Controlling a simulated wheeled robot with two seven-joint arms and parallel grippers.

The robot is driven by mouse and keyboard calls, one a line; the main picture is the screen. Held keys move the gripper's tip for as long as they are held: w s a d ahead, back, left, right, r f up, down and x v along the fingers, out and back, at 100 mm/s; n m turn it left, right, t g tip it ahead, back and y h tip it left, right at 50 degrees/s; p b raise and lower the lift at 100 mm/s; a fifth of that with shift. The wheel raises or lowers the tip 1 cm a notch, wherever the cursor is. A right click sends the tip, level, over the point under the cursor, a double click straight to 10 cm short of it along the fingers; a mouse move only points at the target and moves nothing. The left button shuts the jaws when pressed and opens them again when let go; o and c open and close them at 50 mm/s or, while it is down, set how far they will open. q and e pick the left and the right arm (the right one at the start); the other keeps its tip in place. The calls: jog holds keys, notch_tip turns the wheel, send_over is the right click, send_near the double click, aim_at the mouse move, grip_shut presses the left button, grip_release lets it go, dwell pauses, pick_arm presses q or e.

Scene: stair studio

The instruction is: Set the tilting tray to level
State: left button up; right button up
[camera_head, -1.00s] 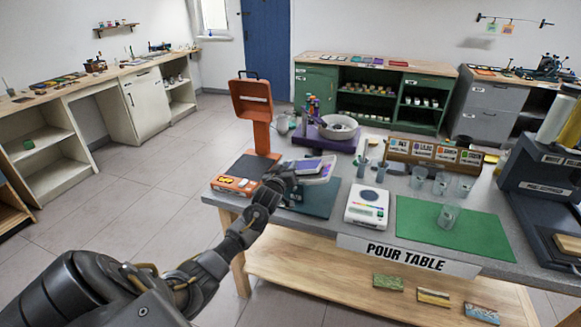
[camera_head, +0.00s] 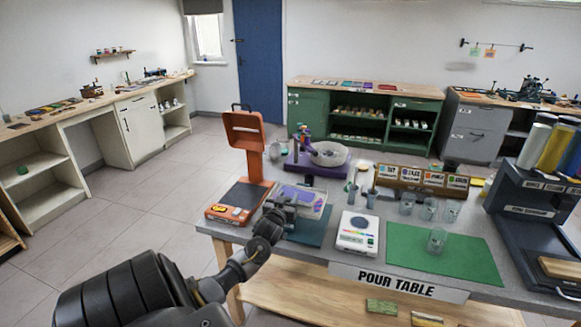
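The tilting tray (camera_head: 313,208) is a pale, shallow tray with a purple panel on it, over a dark teal mat (camera_head: 316,230) at the left part of the pour table. Its near left side is partly hidden by my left gripper (camera_head: 282,199). I cannot tell exactly how far the tray is tilted. My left gripper is at the tray's near left edge, its arm coming from the lower left. Whether its fingers touch the tray or are closed is too small to tell. My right gripper is not in view.
An orange stand (camera_head: 244,135) with a dark plate rises left of the tray. A white scale (camera_head: 357,233) stands to its right, then a green mat (camera_head: 440,253) with a clear cup. A purple device with a bowl (camera_head: 328,154) is behind. More cups stand at the back right.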

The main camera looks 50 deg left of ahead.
pick_arm(q)
jog(key=shift+o, duration=0.4)
jog(key=shift+d, duration=0.15)
jog(key=b+v, duration=0.2)
jog(key=v, duration=0.8)
jog(key=shift+s+d, duration=0.15)
jog(key=shift+s, duration=0.15)
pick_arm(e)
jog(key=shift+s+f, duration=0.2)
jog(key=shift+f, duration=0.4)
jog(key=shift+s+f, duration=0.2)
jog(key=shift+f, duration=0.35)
